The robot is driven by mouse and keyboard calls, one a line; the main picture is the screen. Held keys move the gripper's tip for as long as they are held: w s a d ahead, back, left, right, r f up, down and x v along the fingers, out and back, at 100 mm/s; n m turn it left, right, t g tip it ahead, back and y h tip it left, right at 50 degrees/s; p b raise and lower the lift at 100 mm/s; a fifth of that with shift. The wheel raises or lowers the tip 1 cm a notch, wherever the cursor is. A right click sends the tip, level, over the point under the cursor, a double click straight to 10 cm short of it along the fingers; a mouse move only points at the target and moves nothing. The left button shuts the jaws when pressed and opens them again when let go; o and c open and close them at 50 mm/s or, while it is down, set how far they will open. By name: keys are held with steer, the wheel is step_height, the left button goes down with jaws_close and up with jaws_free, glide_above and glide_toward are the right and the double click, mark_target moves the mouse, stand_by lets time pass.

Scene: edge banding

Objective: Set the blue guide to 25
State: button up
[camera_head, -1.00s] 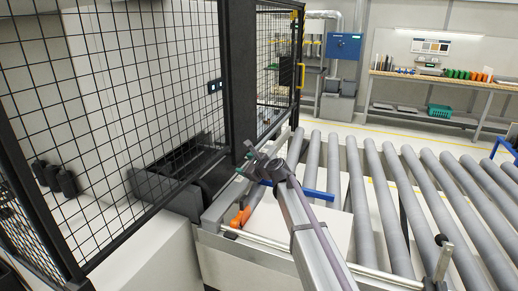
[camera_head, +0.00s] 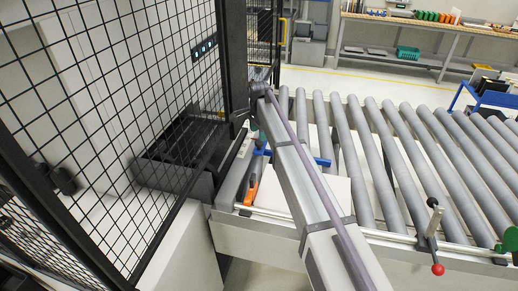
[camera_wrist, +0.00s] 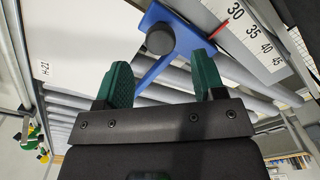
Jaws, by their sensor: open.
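The blue guide (camera_wrist: 162,65) crosses the upper part of the wrist view, with a round dark knob (camera_wrist: 160,39) on it. In the head view the blue guide (camera_head: 322,162) shows on both sides of my arm above the roller bed. A white scale (camera_wrist: 262,40) at upper right in the wrist view carries 30, 35, 40 and 45. A red pointer (camera_wrist: 223,27) lies by its edge near 30 to 35; the exact reading is unclear. My gripper (camera_wrist: 160,62) is open, its green fingertips apart and just below the knob, on either side of it in the picture.
A black mesh fence (camera_head: 110,110) stands left of the roller conveyor (camera_head: 400,160). An orange handle (camera_head: 251,190) sits by the guide at the near rail. A lever with a red ball (camera_head: 437,269) stands further right. A white panel (camera_head: 275,195) lies under my arm.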

step_height(320, 180, down, 5)
steer(key=b, duration=0.3)
steer(key=shift+a, duration=0.1)
steer(key=shift+r, duration=0.2)
steer(key=shift+c, duration=0.2)
